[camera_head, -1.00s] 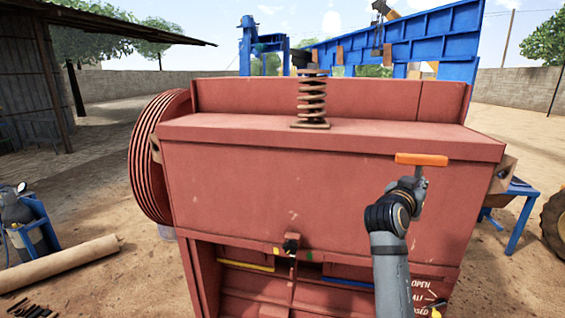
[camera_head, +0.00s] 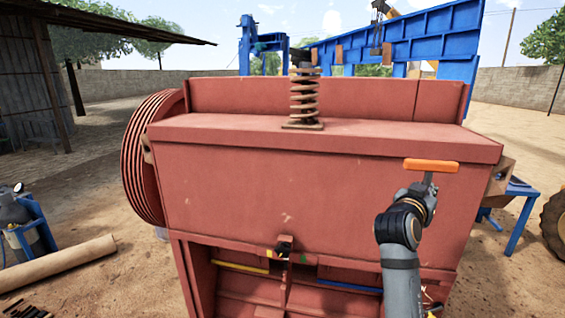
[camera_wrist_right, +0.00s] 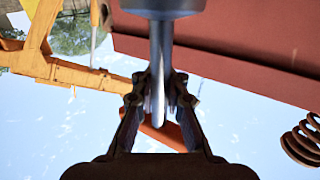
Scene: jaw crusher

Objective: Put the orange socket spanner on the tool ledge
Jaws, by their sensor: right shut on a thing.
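The orange socket spanner has an orange crossbar (camera_head: 431,165) and a grey shank. My right gripper (camera_head: 427,188) is shut on it and holds it upright, bar on top, in front of the red crusher body, near its upper right corner. In the right wrist view the gripper's fingers (camera_wrist_right: 160,105) close around the grey shank (camera_wrist_right: 160,45), and part of the orange bar (camera_wrist_right: 165,133) shows behind them. A flat red ledge (camera_head: 390,139) runs along the crusher top; I cannot tell whether it is the tool ledge. My left gripper is out of view.
A coil spring (camera_head: 303,100) stands on the crusher top. A ribbed red wheel (camera_head: 148,160) is at its left side. A blue table (camera_head: 520,208) stands at the right. A cardboard-coloured tube (camera_head: 60,263) lies at the left.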

